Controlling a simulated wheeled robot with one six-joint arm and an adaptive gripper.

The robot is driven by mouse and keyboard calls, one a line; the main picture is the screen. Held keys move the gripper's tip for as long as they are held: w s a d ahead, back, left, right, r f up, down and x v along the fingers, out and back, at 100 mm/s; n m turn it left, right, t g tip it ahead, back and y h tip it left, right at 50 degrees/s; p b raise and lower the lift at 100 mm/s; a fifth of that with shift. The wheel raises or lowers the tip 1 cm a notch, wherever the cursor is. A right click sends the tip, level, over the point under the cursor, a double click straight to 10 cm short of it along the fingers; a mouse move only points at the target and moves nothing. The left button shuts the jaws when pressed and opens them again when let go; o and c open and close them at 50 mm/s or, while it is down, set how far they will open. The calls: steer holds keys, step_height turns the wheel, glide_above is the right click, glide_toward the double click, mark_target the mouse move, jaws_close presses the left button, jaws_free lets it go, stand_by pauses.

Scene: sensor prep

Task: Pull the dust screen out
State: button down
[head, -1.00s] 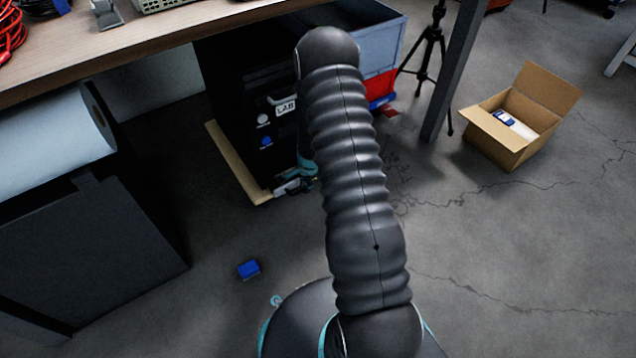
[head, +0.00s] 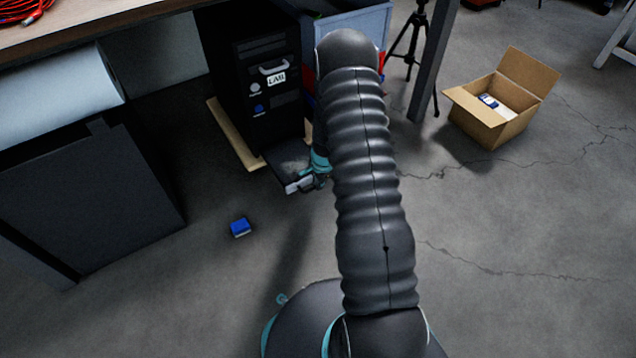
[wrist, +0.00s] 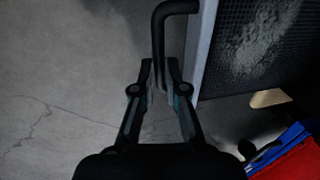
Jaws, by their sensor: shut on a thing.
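The dust screen (head: 290,168) sticks out from the bottom front of a black computer tower (head: 262,85) labelled LAB. It is a flat dark mesh with a pale front edge and a patch of grey dust, which also shows in the wrist view (wrist: 262,42). A black bent handle (wrist: 159,40) stands out from its pale edge. My gripper (wrist: 160,82) is shut on this handle, with a finger on each side. In the head view my gripper (head: 314,176) is at the screen's front edge, partly hidden by my arm. The screen's back end is not visible.
The tower stands on a pale board (head: 233,137) under the workbench (head: 90,18). A blue block (head: 240,227) lies on the floor. An open cardboard box (head: 490,122), a tripod (head: 408,45) and a grey post (head: 433,62) stand right. The floor in front is mostly clear.

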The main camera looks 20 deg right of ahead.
steer(key=c, duration=1.2)
jaws_free()
steer(key=shift+s+a, duration=0.1)
steer(key=shift+a, duration=0.1)
steer(key=shift+d, duration=0.15)
steer(key=shift+d, duration=0.1)
step_height(320, 180, up, 12)
steer(key=s, duration=0.2)
steer(key=shift+f, duration=0.15)
steer(key=shift+d, duration=0.15)
